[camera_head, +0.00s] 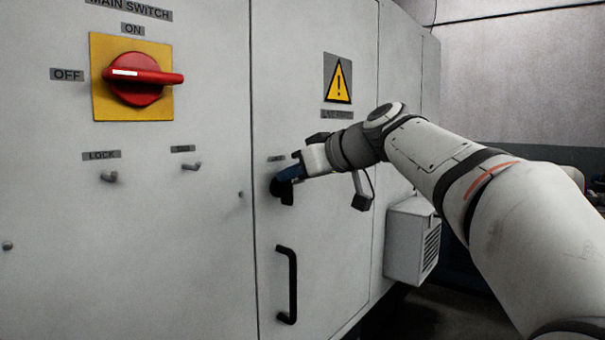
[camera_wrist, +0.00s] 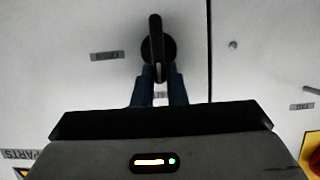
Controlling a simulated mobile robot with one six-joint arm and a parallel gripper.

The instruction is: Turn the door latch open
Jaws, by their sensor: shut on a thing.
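The door latch (camera_head: 286,194) is a black turning handle on the grey cabinet door, below a small label and above the door handle. In the wrist view the latch (camera_wrist: 155,36) shows as a dark bar across a round base, running up and down in that picture. My gripper (camera_head: 289,176) reaches it from the right, and its blue fingers partly hide the latch in the head view. In the wrist view my gripper (camera_wrist: 158,73) has one blue finger on each side of the bar's lower end, shut on it. The door looks closed.
A black door handle (camera_head: 288,285) is below the latch. A grey vented box (camera_head: 408,240) juts out at the right, below my arm.

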